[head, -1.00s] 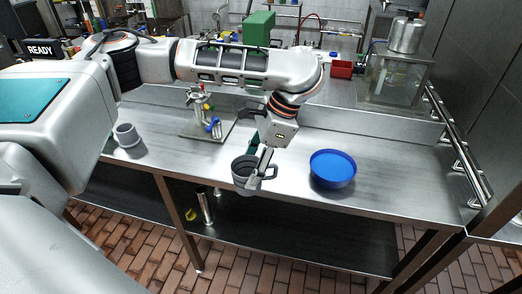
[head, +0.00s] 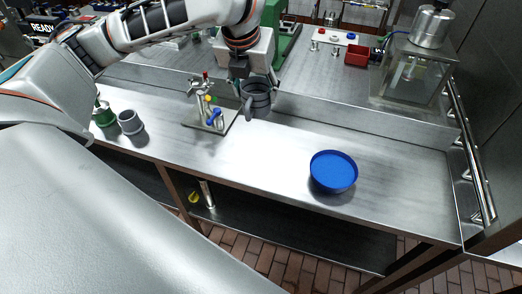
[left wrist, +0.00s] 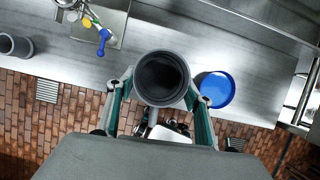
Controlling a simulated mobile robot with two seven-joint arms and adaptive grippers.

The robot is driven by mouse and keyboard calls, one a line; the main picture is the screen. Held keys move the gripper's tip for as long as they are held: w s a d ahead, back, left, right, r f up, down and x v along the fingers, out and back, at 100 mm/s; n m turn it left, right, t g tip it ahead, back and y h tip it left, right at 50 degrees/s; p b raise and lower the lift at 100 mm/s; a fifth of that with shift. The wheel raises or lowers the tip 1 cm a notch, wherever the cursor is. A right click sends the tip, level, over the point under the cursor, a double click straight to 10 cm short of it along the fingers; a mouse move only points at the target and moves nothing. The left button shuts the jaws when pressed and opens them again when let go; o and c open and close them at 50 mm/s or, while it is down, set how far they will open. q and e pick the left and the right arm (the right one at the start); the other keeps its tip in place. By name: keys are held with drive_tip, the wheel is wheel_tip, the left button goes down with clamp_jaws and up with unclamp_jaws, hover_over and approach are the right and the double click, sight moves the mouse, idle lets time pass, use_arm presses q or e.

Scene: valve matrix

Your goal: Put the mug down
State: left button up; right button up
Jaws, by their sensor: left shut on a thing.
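The dark grey mug (head: 256,103) is in my left gripper (head: 250,80), near the back edge of the steel counter (head: 260,165) in the head view. Its handle points left and toward the front. In the left wrist view the mug (left wrist: 162,78) shows its open dark mouth, with the fingers of my left gripper (left wrist: 160,112) at either side. The mug looks raised over the counter, but its exact height is hard to tell. My right gripper is not in view.
A blue bowl (head: 333,170) stands on the counter's right half. A valve stand (head: 210,112) is just left of the mug. A grey cup (head: 131,122) and a green object (head: 104,113) are farther left. The counter's middle is clear.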

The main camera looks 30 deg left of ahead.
use_arm(q)
drive_tip(key=shift+w+a+r, duration=0.1)
drive_tip(key=shift+r, duration=0.05)
drive_tip(key=shift+m, duration=0.3)
drive_tip(key=shift+f, duration=9.95)
drive_tip(key=o, duration=1)
